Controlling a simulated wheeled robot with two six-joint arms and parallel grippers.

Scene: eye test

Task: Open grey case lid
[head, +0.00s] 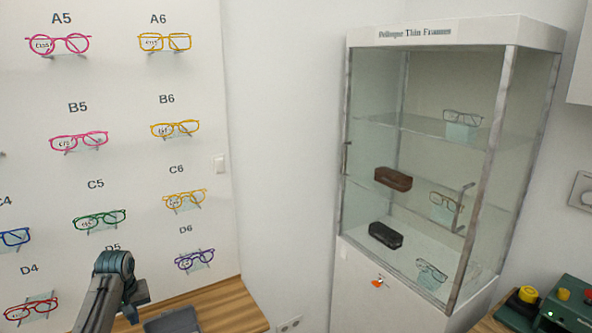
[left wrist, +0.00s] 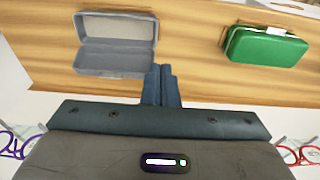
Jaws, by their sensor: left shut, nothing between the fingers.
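The grey case (left wrist: 116,68) lies on the wooden shelf and shows in the left wrist view at upper left. It appears open, with a pale hollow inside showing in one half. In the head view the grey case (head: 172,321) is cut off by the bottom edge. My left gripper (left wrist: 158,72) is shut and empty, its blue fingers together. Its tips are beside the case's right corner in the left wrist view; I cannot tell whether they touch it. In the head view my left arm comes in at lower left. My right gripper is not in view.
A closed green case (left wrist: 266,46) lies right of the grey one on the wooden shelf (left wrist: 192,40). Glasses hang on the white wall panel (head: 120,75) behind. A glass cabinet (head: 425,75) with glasses and two dark cases stands at right. Bare wood lies between the cases.

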